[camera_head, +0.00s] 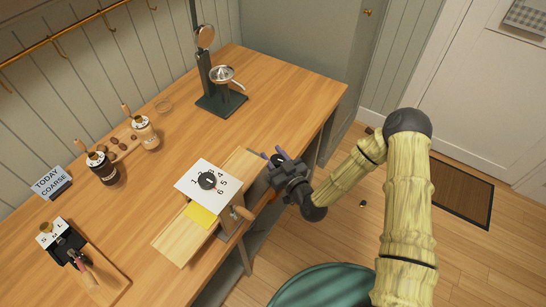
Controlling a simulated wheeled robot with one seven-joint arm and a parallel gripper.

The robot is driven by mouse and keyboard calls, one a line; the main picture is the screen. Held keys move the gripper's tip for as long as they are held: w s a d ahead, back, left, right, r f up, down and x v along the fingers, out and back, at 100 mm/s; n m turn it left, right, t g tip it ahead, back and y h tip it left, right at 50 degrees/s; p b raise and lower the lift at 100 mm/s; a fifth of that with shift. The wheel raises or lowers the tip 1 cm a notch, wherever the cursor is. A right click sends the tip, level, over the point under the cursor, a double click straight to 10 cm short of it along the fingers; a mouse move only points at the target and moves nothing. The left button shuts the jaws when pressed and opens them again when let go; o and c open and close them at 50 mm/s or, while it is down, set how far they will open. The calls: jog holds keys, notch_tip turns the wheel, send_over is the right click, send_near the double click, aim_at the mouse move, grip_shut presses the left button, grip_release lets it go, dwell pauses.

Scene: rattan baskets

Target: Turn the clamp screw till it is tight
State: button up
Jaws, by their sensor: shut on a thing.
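My gripper (276,157) is at the table's front edge, just right of a wooden stand with a white dial card (208,182). Its two purple-grey fingertips are closed around a small dark thing, apparently the clamp screw, mostly hidden by the fingers and gripper body. I cannot tell how tight the screw is. The card bears the numbers 1 to 6 around a dark round knob (207,181). A yellow note (201,215) lies below it, and a wooden-handled part (241,213) sticks out at the stand's front.
A dark green press (221,101) stands at the back of the wooden table (180,125). Several jars, a "TODAY COARSE" sign (50,182) and a black S-M-L holder (64,243) stand at the left. A teal round thing (325,285) is on the floor near my arm.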

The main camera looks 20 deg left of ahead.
jog(key=shift+m+t+h, duration=0.5)
jog(key=shift+t+h, duration=0.1)
jog(key=shift+w, duration=0.1)
jog(key=o, duration=1)
jog(key=shift+d, duration=0.1)
jog(key=shift+p+v, duration=1.6)
jog(key=shift+v, duration=7.1)
